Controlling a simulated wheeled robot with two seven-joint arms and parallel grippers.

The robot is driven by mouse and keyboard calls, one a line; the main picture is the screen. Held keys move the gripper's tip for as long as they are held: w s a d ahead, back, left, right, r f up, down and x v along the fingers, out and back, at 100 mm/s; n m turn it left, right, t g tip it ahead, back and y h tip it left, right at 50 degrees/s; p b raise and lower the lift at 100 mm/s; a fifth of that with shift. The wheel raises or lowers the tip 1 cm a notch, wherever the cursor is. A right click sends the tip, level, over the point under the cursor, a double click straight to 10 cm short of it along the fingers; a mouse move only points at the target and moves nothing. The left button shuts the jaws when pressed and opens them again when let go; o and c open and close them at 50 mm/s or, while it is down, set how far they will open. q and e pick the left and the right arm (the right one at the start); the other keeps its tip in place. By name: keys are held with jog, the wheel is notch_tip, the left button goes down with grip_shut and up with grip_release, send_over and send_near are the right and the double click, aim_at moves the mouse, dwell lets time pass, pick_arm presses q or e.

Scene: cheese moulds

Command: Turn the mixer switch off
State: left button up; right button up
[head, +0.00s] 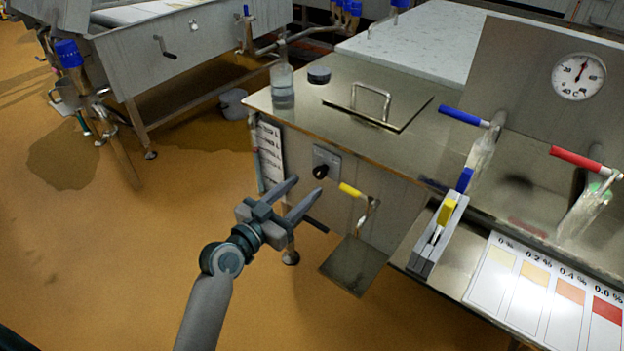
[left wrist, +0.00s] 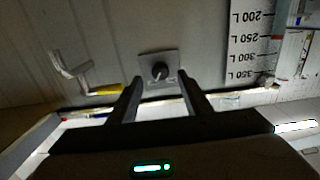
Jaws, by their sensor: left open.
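The mixer switch (head: 321,171) is a black knob on a small grey plate on the front panel of the steel unit. In the left wrist view the knob (left wrist: 160,70) sits on its plate just beyond the fingertips, roughly between them. My left gripper (head: 308,187) is open and empty, in front of the panel and a little below the switch. Its two fingers also show in the left wrist view (left wrist: 160,82), apart from the knob. I cannot read which setting the knob is at. My right gripper is not in view.
A yellow-handled valve (head: 351,190) is just right of the switch, above a dark metal plate (head: 355,267). A litre scale (head: 270,150) is on the panel's left. A bottle (head: 282,88) stands on the steel top. The floor at left is mostly free.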

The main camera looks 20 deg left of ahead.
aim_at(317, 175)
pick_arm(q)
jog(key=shift+x, duration=2.35)
jog(key=shift+c, duration=0.7)
jog(key=c, duration=0.9)
